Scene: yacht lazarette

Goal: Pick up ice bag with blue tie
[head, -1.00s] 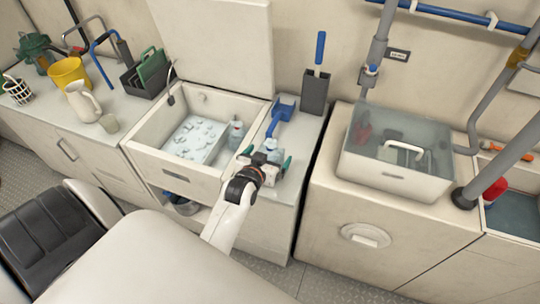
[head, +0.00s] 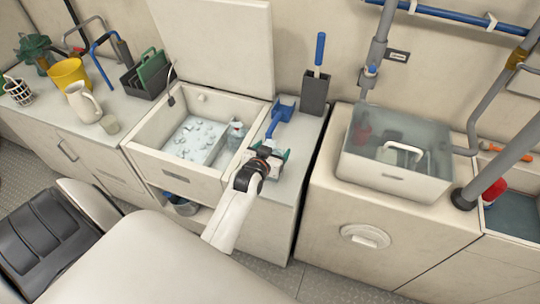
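A clear ice bag (head: 236,135) stands upright in the right end of the open white ice bin (head: 150,150); its tie is too small for me to tell the colour. Another pale, bluish bag is at the counter spot under my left gripper (head: 270,154), now mostly hidden by the gripper. My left gripper is over the counter just right of the bin, in front of a blue scoop (head: 281,117). Its teal fingers look spread, though the hand hides most of them. I cannot tell whether they touch the bag. My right gripper is out of view.
Loose ice (head: 195,138) lies in the bin, whose lid (head: 212,45) stands open behind. A grey holder (head: 315,93) with a blue-handled tool stands at the counter's back. A clear-topped box (head: 395,150) stands right. A jug (head: 83,102) and yellow bucket (head: 70,75) are left.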

